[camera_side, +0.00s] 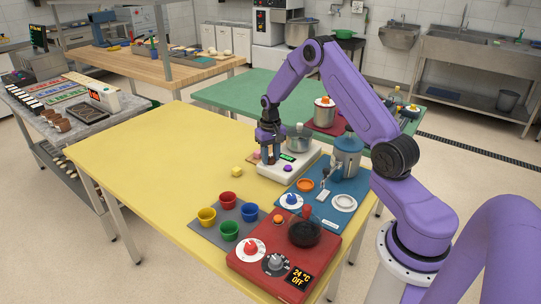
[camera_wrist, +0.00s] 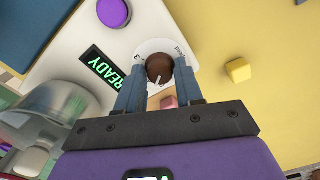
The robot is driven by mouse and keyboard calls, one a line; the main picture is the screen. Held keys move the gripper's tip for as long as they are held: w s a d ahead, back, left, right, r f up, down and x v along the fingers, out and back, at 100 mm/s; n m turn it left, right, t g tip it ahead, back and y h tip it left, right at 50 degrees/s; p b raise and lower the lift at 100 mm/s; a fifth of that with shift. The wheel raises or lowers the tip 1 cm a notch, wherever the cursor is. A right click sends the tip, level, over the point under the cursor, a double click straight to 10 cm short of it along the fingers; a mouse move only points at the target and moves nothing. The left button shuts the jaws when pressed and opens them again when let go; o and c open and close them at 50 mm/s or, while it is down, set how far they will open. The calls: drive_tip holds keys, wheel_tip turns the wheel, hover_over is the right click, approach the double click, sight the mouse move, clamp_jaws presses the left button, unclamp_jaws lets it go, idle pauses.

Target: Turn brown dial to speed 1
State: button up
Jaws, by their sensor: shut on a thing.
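The brown dial (camera_wrist: 159,68) sits on a white round scale plate on a white device. In the wrist view my gripper (camera_wrist: 160,75) has its two blue-grey fingers closed on either side of the dial. A white pointer mark shows on the dial, toward the gripper side. Markings on the scale are partly hidden by the fingers; a "3" shows at its left. In the side view my gripper (camera_side: 268,158) reaches down over the left end of the white device (camera_side: 290,172) and hides the dial.
The device has a green "READY" display (camera_wrist: 103,66), a purple button (camera_wrist: 114,12) and a clear bowl (camera_wrist: 60,112). A yellow cube (camera_wrist: 238,70) and a pink cube (camera_wrist: 168,102) lie near the gripper. A blue board (camera_side: 322,205) and red board (camera_side: 275,250) stand in front. The yellow table's left part is clear.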

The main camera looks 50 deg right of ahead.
sight(270, 158)
drive_tip(key=shift+m, duration=1.3)
drive_tip(key=o, duration=1)
drive_tip(key=shift+r, duration=0.1)
wheel_tip(270, 158, up, 17)
drive_tip(key=shift+r, duration=0.15)
